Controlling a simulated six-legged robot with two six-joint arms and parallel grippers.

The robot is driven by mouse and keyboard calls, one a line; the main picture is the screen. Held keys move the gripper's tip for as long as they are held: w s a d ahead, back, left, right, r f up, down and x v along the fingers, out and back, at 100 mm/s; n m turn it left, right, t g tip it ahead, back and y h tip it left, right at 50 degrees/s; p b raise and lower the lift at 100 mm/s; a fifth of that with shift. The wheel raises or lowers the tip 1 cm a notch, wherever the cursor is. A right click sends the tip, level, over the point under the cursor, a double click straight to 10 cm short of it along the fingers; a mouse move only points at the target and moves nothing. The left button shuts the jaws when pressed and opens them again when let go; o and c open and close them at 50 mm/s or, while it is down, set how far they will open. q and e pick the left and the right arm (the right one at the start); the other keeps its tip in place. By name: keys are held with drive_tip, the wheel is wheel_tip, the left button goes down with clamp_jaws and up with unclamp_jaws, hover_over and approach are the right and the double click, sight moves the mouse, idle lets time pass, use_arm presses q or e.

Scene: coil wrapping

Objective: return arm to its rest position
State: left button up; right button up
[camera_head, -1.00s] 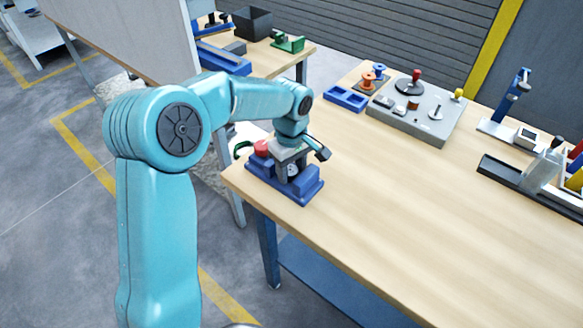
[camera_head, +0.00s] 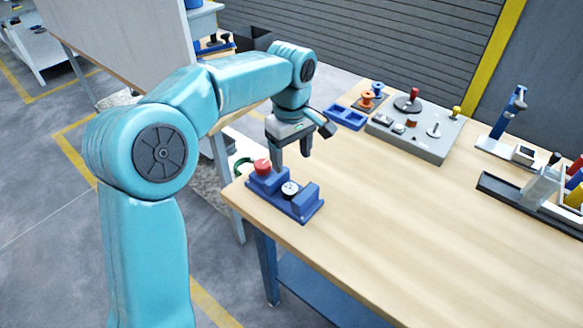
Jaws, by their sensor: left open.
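My left arm comes in from the left and bends over the near left corner of the wooden table. Its gripper (camera_head: 292,153) points down with its two fingers apart and nothing between them. It hangs above a blue fixture (camera_head: 303,204) with a red knob (camera_head: 262,166) and a small round white-and-black part (camera_head: 289,188). The fingertips appear clear of the fixture. My right gripper is out of the picture.
A grey panel (camera_head: 432,143) with knobs, a blue tray (camera_head: 345,117) and orange spools (camera_head: 367,97) stand at the table's back. A black-and-white rack (camera_head: 535,190) stands at the right. The middle of the wooden table (camera_head: 410,225) is clear.

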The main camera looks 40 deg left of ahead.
use_arm(q)
drive_tip(key=shift+r, duration=0.45)
